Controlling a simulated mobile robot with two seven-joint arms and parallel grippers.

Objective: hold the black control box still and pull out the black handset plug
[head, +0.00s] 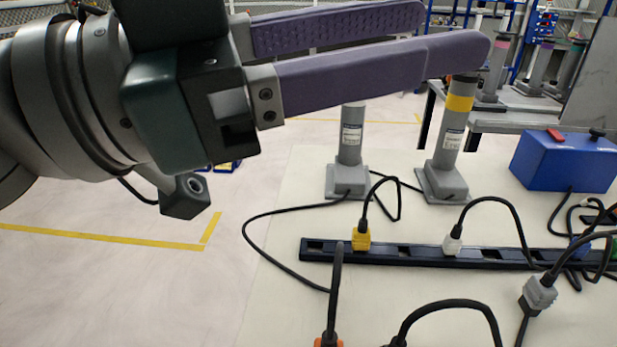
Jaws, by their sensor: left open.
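My left gripper (455,30) reaches in from the left across the top of the head view. Its two long purple fingers are spread apart with nothing between them. It is above and in front of the table's far left part, clear of the plugs. I cannot make out a black control box or a black handset plug for certain. A blue box (565,163) with a red button and a black part on top stands at the right. Black cables (478,305) arch at the bottom edge, their ends cut off. My right gripper is out of view.
A black socket strip (400,254) crosses the table (262,310), with a yellow plug (361,239) and a white plug (452,245) on it. Two grey posts (350,145) stand behind. A grey connector (537,295) and an orange one (328,341) are nearer. Loose cables cross the tabletop.

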